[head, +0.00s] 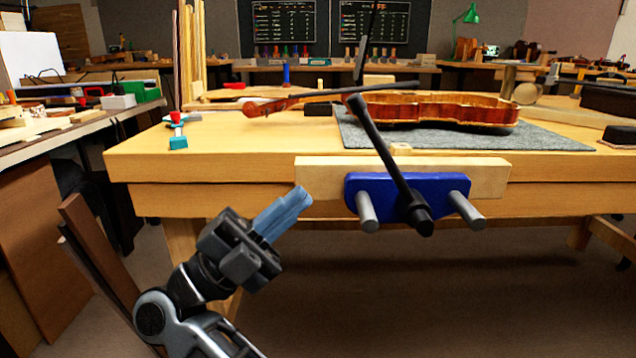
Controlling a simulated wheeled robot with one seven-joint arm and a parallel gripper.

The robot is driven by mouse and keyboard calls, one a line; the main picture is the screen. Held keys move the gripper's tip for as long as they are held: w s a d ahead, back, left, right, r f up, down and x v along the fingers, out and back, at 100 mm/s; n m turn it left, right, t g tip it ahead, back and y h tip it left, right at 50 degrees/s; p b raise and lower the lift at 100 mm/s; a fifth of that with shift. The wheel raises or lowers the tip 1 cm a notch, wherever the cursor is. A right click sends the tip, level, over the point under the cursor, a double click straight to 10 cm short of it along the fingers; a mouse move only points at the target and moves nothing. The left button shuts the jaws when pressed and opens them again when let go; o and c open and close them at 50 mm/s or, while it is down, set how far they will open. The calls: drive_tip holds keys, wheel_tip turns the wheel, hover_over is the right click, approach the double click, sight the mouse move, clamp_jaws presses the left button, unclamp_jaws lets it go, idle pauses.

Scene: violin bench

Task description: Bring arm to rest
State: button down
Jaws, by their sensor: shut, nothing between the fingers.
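My gripper (285,213) shows in the head view left of centre, in front of the workbench's front edge and below its top. Its blue fingers are shut together with nothing between them, and they point up and to the right. My arm comes up from the bottom edge of the picture. The gripper stands apart from the blue vise (380,190), which is to its right on the bench front. Whether the fingers touch the bench front behind them is hard to tell, but they look clear of it.
The wooden workbench (240,165) fills the middle. A violin body (440,108) lies on a grey mat (560,140). The vise's long dark handle (385,150) sticks up in front. A cluttered side bench (70,135) and leaning dark boards (100,255) stand at left. Floor at lower right is clear.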

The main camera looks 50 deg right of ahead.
drive_tip(key=shift+v, duration=2.05)
drive_tip(key=shift+a+r, duration=0.1)
